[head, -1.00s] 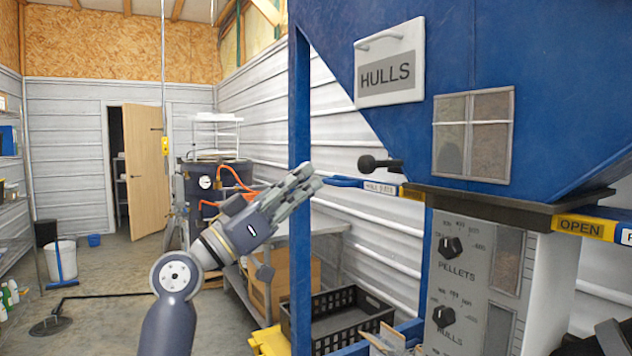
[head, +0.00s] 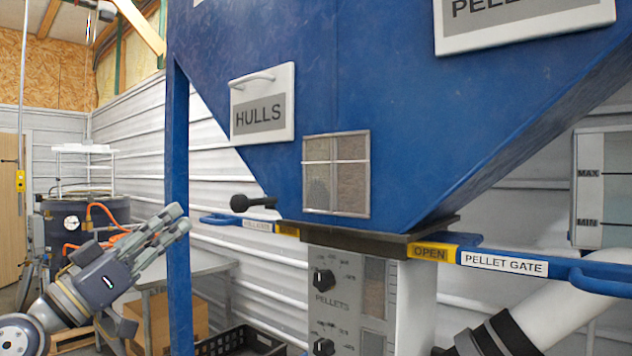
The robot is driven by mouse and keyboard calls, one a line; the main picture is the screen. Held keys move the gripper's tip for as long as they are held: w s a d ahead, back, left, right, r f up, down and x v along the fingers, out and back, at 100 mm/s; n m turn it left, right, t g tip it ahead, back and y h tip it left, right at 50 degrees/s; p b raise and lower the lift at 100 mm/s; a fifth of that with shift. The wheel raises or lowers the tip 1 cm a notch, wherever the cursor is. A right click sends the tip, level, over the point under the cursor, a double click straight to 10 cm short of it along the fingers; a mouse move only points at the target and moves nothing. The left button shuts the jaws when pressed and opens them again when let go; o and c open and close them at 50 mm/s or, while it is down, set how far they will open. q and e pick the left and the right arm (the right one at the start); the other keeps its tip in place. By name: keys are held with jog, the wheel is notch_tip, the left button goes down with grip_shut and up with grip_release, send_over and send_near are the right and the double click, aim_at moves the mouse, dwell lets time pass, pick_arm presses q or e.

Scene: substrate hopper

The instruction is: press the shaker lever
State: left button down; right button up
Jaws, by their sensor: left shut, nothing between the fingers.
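A black lever with a ball knob (head: 240,203) sticks out to the left from the base of the blue hopper (head: 270,80); it looks like the shaker lever. My left gripper (head: 180,219) is shut and empty. It points up and right, and in the picture its fingertips are left of the knob and slightly below it, with a visible gap.
Blue gate handles stick out left (head: 238,221) and right (head: 600,280) of the hopper base. A grey panel with knobs (head: 348,300) stands below. A steel table (head: 190,270), a cardboard box (head: 180,318) and a black crate (head: 240,342) are at the lower left.

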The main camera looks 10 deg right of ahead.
jog(key=shift+d, duration=0.3)
